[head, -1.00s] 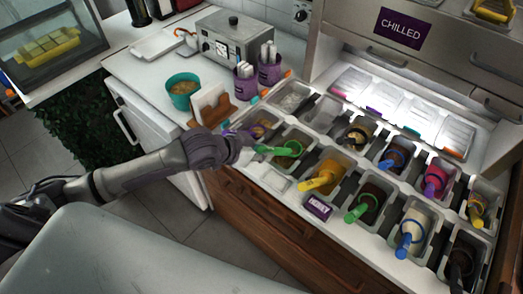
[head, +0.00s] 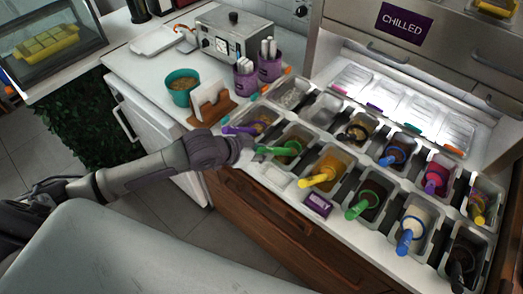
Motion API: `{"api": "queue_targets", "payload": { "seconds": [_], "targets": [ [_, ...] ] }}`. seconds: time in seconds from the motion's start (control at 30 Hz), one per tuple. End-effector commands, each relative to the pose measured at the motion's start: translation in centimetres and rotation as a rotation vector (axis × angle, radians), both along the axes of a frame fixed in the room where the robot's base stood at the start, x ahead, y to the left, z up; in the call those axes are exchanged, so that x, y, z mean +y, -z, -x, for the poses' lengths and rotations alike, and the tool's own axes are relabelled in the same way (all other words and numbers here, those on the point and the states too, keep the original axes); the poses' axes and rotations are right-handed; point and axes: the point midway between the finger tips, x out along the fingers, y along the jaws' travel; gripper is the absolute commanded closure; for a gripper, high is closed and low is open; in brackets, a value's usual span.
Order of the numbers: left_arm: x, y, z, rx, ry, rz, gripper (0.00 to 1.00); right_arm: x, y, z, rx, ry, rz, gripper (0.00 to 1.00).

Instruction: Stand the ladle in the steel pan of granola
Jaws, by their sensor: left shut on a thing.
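My left gripper (head: 248,151) is at the left end of the topping pans. Its fingers are small and partly hidden by its own wrist, but it appears shut on the handle end of a green ladle (head: 270,150). The ladle's handle lies nearly level, and its head end is over or in a steel pan (head: 304,133) with dark contents. Just behind, a purple ladle (head: 238,129) leans out of a pan with brown, grainy contents (head: 262,117). I cannot tell for sure which pan holds granola. My right gripper is not in view.
More pans hold ladles, including a yellow one (head: 317,181), another green one (head: 357,208) and a blue one (head: 404,241). A teal bowl (head: 183,98), a card holder (head: 213,113) and purple cups (head: 269,70) stand behind the gripper.

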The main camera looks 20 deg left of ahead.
Motion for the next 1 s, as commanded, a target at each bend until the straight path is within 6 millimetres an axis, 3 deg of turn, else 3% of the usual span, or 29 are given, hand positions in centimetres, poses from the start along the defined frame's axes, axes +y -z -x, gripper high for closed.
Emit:
{"api": "queue_targets", "payload": {
  "seconds": [1.0],
  "targets": [
    [-0.07,-0.05,-0.03,-0.001,0.000,0.001,1.00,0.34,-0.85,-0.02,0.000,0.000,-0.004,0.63]
  ]
}}
